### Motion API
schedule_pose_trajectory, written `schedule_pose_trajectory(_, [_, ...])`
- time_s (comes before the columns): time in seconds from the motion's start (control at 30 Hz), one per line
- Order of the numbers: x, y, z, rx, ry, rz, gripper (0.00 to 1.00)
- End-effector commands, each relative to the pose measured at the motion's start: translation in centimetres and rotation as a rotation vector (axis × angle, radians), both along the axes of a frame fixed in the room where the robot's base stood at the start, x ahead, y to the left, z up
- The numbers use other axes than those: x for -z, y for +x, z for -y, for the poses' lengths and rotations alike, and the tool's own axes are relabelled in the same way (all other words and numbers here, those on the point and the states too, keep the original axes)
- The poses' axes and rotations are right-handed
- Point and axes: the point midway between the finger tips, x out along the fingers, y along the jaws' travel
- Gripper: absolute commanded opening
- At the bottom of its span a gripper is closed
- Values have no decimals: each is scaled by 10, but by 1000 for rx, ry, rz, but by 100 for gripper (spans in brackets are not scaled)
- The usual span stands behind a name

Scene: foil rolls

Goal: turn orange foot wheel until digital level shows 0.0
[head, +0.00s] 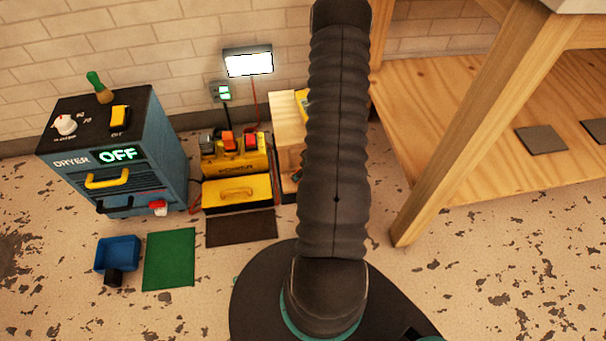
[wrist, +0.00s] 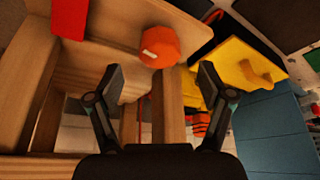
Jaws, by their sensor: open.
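The orange foot wheel (wrist: 160,47) shows in the wrist view, with a pale mark on its face. It sits by pale wooden parts, just beyond and between my fingertips. My gripper (wrist: 161,76) is open, its two fingers spread wide with nothing between them that I can see held. Whether a finger touches the wheel I cannot tell. In the head view my arm hides the wheel and my gripper. A yellow piece (head: 303,103) shows on a wooden box beside my arm; I cannot tell whether it is the digital level. No level reading is legible.
A blue dryer (head: 130,155) reading OFF stands at the left. A yellow machine (head: 238,158) and yellow drawer (head: 237,192) are left of the wooden box (head: 287,125). A wooden bench (head: 440,145) stands at the right. A blue bin (head: 118,250) and green mat (head: 169,258) lie front left.

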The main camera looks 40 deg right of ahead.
Motion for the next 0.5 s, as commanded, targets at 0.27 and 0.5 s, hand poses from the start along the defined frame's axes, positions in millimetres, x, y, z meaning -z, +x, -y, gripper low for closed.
schedule_pose_trajectory(0.27, [-42, -18, 1, 2, -1, 1, 80])
schedule_pose_trajectory(0.5, [-61, -26, 1, 2, 0, 0, 80])
